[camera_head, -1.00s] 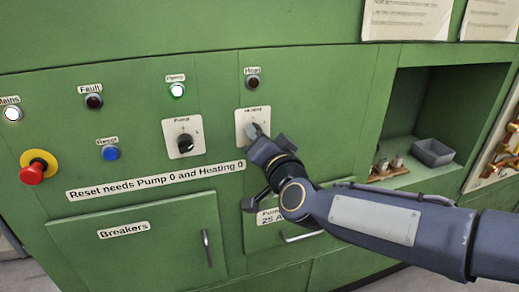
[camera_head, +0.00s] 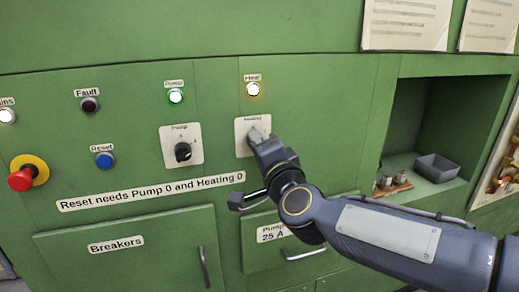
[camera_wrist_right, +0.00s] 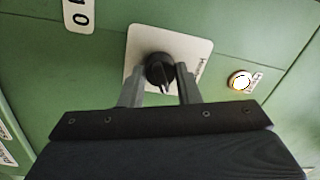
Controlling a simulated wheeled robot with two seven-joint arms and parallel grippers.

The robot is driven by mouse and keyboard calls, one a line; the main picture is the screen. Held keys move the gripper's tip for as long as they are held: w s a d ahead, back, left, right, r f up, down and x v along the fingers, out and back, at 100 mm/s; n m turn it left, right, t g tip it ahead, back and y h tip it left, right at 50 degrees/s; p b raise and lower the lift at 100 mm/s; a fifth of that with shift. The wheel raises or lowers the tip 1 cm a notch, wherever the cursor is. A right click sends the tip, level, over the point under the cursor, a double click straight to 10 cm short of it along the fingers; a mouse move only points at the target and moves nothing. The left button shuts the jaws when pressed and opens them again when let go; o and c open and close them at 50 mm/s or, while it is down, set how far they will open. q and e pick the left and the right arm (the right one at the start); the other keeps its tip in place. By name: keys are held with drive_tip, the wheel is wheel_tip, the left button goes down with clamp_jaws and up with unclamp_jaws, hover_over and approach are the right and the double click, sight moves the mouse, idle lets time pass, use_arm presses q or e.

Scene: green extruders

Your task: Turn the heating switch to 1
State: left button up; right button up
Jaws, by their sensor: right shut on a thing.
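The heating switch is a black knob (camera_wrist_right: 160,72) on a white plate (camera_head: 243,134), labelled Heating, on the green panel. In the head view the knob is mostly hidden by my right gripper (camera_head: 258,137). In the right wrist view my right gripper (camera_wrist_right: 160,92) has one finger on each side of the knob and is shut on it. The heat lamp (camera_head: 253,89) above the switch is lit yellow-white; it also shows lit in the right wrist view (camera_wrist_right: 241,81). My left gripper is not in view.
A red stop button (camera_head: 22,179) and a blue reset button (camera_head: 104,160) lie further left. At right, an open recess holds a grey tray (camera_head: 437,168).

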drive_tip(key=o, duration=1)
drive_tip(key=shift+c, duration=0.2)
drive_tip(key=v, duration=0.7)
drive_tip(key=shift+s+d, duration=0.15)
drive_tip(key=shift+s, duration=0.25)
